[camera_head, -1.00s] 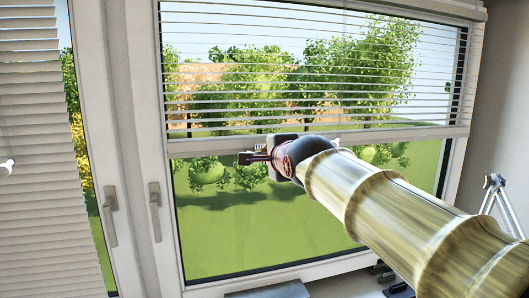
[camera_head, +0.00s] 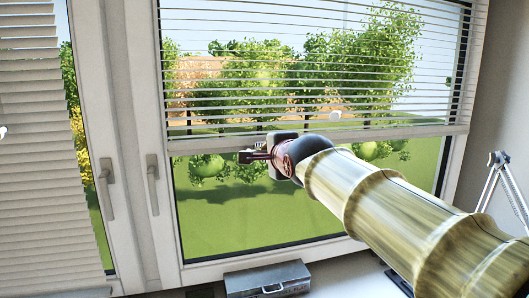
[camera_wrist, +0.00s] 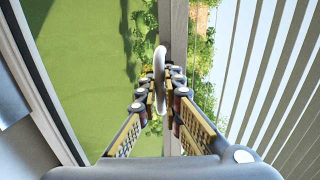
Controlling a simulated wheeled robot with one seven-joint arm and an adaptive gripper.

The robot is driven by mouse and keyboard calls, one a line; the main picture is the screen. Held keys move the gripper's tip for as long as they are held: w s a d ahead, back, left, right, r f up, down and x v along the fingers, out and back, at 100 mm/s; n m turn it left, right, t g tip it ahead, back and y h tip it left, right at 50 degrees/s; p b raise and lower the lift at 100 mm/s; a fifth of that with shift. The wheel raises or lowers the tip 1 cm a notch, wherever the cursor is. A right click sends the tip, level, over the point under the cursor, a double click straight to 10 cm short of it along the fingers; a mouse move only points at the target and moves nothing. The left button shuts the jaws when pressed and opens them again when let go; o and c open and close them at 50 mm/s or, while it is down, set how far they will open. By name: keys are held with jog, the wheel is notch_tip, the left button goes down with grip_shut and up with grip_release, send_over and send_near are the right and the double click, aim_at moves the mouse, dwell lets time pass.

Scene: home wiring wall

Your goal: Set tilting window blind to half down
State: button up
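The blind (camera_head: 300,95) hangs over the upper part of the right-hand window. Its slats look open, with garden showing between them. Its pale bottom rail (camera_head: 210,147) lies around the middle of the pane, with bare glass below. My gripper (camera_head: 247,156) is at the rail, left of its middle. In the wrist view my gripper (camera_wrist: 160,95) has its fingers close on both sides of a pale curved handle (camera_wrist: 160,60), which appears held. The rail (camera_wrist: 178,30) runs up the wrist view, with slats (camera_wrist: 270,80) to its right. The exact finger contact is small.
A second blind (camera_head: 45,160) covers the left window. Window handles (camera_head: 152,185) stand on the frames between the windows. A grey toolbox (camera_head: 268,280) sits on the surface below, with a lamp-like stand (camera_head: 497,180) at right.

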jog(key=o, duration=0.4)
jog(key=v, duration=1.2)
